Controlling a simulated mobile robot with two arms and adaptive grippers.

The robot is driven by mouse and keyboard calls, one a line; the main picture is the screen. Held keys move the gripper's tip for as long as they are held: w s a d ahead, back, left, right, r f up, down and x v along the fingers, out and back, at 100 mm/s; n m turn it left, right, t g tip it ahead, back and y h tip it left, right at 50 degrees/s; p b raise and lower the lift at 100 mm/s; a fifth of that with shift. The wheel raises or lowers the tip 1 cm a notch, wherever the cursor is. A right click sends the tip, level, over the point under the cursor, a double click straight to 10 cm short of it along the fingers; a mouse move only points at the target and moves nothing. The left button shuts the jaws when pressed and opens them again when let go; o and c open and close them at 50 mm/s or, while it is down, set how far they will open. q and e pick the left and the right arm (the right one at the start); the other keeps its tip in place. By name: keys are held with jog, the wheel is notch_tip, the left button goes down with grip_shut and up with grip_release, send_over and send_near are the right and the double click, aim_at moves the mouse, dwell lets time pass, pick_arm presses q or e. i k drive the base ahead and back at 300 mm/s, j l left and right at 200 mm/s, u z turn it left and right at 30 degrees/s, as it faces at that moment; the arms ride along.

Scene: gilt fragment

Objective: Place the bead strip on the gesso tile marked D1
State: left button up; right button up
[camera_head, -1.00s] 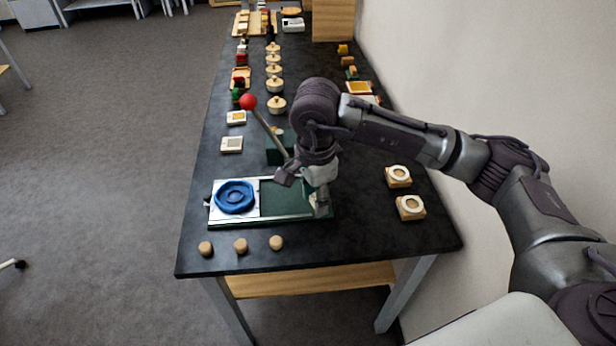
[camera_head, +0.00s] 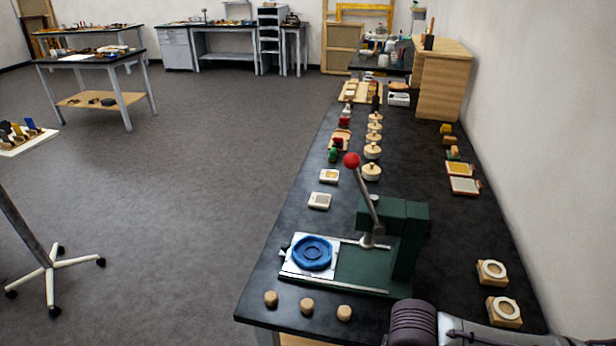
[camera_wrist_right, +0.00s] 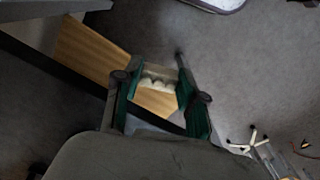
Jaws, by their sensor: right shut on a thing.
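In the right wrist view my right gripper (camera_wrist_right: 155,88) has its green fingers closed on a small pale piece with rounded bumps, which looks like the bead strip (camera_wrist_right: 158,78). The strip lies across between the fingertips, with the floor and a wooden shelf below. In the head view only part of my right arm shows at the bottom edge; its gripper is out of frame. Two pale square tiles, one nearer (camera_head: 320,200) and one farther (camera_head: 329,176), lie at the table's left edge. I cannot read any D1 mark. My left gripper is not in view.
A green press (camera_head: 405,235) with a red-knobbed lever and blue round piece (camera_head: 312,253) stands on the near table. Several wooden pegs lie in front. Two ring-topped blocks (camera_head: 491,272) sit at right. Lidded pots (camera_head: 372,172) line the middle.

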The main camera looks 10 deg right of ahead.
aim_at(329, 175)
jog(key=i+j+u, duration=0.15)
jog(key=j+u, duration=0.15)
jog(key=i+j+u, duration=0.25)
jog(key=j, duration=0.2)
jog(key=i+j+u, duration=0.1)
jog(key=j+u, duration=0.2)
jog(key=i+j, duration=0.15)
jog(key=i, duration=0.25)
jog(key=i+j, duration=0.15)
jog(key=i, duration=0.25)
